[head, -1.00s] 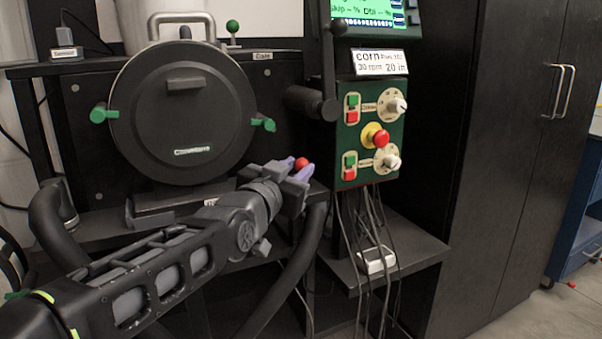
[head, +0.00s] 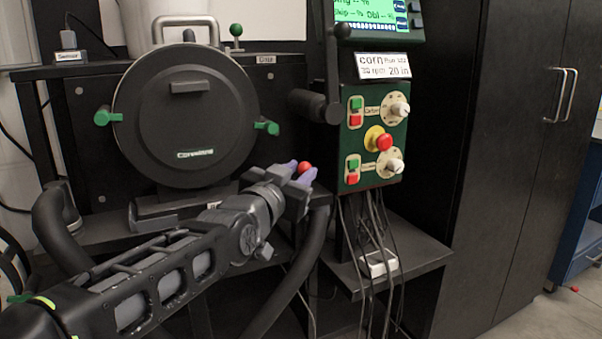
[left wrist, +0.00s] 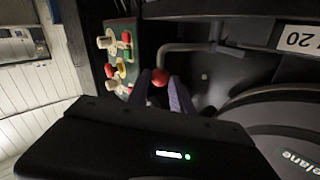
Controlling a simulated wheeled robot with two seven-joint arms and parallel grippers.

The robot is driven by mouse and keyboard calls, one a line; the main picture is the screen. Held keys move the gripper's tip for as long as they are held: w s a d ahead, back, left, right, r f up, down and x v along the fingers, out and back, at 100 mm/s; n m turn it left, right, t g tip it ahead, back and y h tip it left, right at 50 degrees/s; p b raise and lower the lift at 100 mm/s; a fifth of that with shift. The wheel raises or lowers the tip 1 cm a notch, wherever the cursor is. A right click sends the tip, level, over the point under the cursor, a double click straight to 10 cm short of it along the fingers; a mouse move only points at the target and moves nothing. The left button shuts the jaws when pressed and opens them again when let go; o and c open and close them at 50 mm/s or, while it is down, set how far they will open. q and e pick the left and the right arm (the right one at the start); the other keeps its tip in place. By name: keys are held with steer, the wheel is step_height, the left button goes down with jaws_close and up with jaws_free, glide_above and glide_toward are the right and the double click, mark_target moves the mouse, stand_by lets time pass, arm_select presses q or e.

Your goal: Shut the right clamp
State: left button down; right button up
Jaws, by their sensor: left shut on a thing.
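The round black cover (head: 185,120) has a green-handled clamp on each side. The right clamp (head: 267,128) sticks out to the right at the cover's lower right edge. The left clamp (head: 104,116) sticks out to the left. My left gripper (head: 299,171) is below and to the right of the right clamp, apart from it. Its purple fingers are shut on a red ball knob (head: 305,167), which shows between the fingertips in the left wrist view (left wrist: 160,77). What the knob is fixed to is hard to make out. My right gripper is not in view.
A green control box (head: 372,140) with knobs and buttons stands right of the knob, cables hanging below. A black crank handle (head: 325,105) juts out near the cover. A black hose (head: 295,275) curves below my gripper. A tall black cabinet (head: 490,130) stands at the right.

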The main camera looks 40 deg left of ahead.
arm_select(q)
steer(key=shift+s+a+r+n+y, duration=0.15)
steer(key=shift+a+r+y, duration=0.05)
steer(key=shift+a, duration=0.3)
steer(key=shift+s+a+r+n+y, duration=0.15)
steer(key=shift+a+r+y, duration=0.05)
steer(key=shift+a, duration=0.3)
steer(key=c, duration=1.6)
jaws_free()
steer(key=shift+o, duration=0.8)
steer(key=shift+a+f, duration=0.1)
steer(key=shift+a, duration=0.15)
steer(key=shift+d, duration=0.1)
steer(key=s+a+b, duration=0.2)
steer(key=s+b, duration=0.1)
steer(key=s, duration=0.5)
steer(key=shift+s+f+b, duration=0.2)
steer(key=shift+s+b, duration=0.05)
steer(key=shift+b, duration=0.15)
